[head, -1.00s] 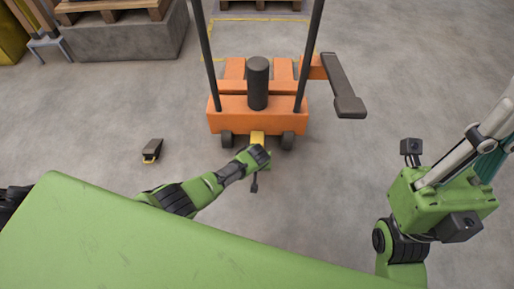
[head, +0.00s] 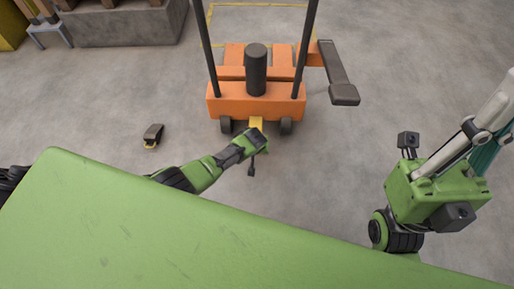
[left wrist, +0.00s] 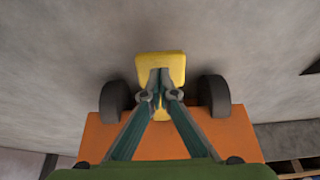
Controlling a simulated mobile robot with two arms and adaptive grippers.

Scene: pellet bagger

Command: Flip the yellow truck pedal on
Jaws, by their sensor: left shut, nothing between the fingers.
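The yellow pedal (head: 256,122) sticks out low between the two dark wheels of the orange truck (head: 230,106). My left gripper (head: 254,145) is at the pedal in the head view. In the left wrist view its fingertips (left wrist: 160,78) are together and overlap the pedal's face; I cannot tell if they touch it. My right gripper (head: 492,135) is at the right edge, off the truck, and its fingertips are cut off.
A small dark wedge-shaped object with a yellow base (head: 153,134) lies on the floor to the left. A grey arm-like part (head: 338,75) juts from the truck's right side. A concrete block (head: 122,24) stands at the back left. The floor right of the truck is clear.

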